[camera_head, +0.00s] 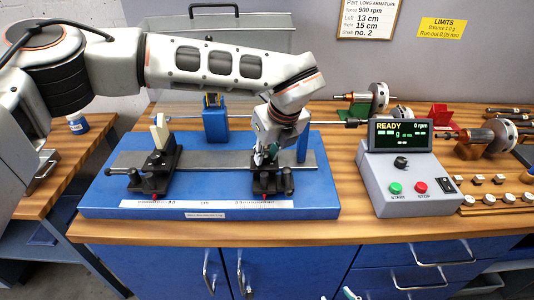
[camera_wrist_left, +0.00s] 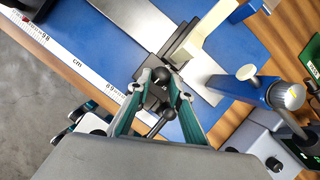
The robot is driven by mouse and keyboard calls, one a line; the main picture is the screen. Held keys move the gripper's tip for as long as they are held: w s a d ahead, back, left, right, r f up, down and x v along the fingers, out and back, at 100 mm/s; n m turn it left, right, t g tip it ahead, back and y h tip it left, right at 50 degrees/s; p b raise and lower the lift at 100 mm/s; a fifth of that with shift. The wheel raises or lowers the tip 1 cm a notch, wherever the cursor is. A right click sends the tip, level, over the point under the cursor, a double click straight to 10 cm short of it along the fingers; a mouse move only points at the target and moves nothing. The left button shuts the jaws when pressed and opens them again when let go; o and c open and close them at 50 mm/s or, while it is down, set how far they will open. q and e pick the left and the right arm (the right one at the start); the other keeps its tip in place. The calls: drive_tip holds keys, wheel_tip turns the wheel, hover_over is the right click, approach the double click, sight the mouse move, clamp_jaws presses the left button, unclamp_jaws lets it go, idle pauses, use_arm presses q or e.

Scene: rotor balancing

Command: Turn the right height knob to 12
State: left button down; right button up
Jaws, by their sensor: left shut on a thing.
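The blue balancing stand (camera_head: 105,198) lies on the bench with a grey rail. Its right black support (camera_head: 272,182) is under my left gripper (camera_head: 266,152), which comes down from above. In the left wrist view, my left gripper (camera_wrist_left: 160,82) is shut on a black knob (camera_wrist_left: 164,90) beside a cream upright (camera_wrist_left: 202,40). The fingers hide part of the knob. Its marking is too small to read. The left black support (camera_head: 156,172) carries a cream block (camera_head: 160,132). A small teal and white piece, perhaps my right gripper (camera_head: 350,293), shows at the bottom edge.
A grey control box (camera_head: 405,178) with a READY display stands right of the stand. Rotors (camera_head: 490,138) and small weights lie farther right. A part card (camera_head: 366,18) on the wall reads left 13 cm, right 15 cm.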

use_arm(q)
drive_tip(key=m+b, duration=0.1)
drive_tip(key=m+h+b, duration=0.1)
drive_tip(key=m+b, duration=0.1)
drive_tip(key=shift+a+f+m+t, duration=0.2)
drive_tip(key=shift+a+m+t, duration=0.1)
drive_tip(key=shift+m, duration=0.1)
drive_tip(key=m, duration=0.1)
drive_tip(key=m+h+b, duration=0.1)
drive_tip(key=shift+a+r+m, duration=0.1)
drive_tip(key=shift+a+m, duration=0.05)
drive_tip(key=shift+m, duration=0.15)
drive_tip(key=shift+m+h, duration=0.5)
drive_tip(key=shift+m, duration=0.3)
drive_tip(key=shift+a+r+m+b, duration=0.15)
drive_tip(key=shift+m+b, duration=0.15)
drive_tip(key=shift+m, duration=0.4)
drive_tip(key=shift+m+h, duration=0.5)
drive_tip(key=shift+m, duration=0.2)
use_arm(e)
drive_tip(key=shift+s+d+f, duration=0.1)
drive_tip(key=shift+s+f, duration=0.15)
drive_tip(key=shift+f, duration=1.15)
drive_tip(key=shift+s+f, duration=0.2)
drive_tip(key=shift+f, duration=1.15)
use_arm(q)
drive_tip(key=c, duration=1.8)
unclamp_jaws()
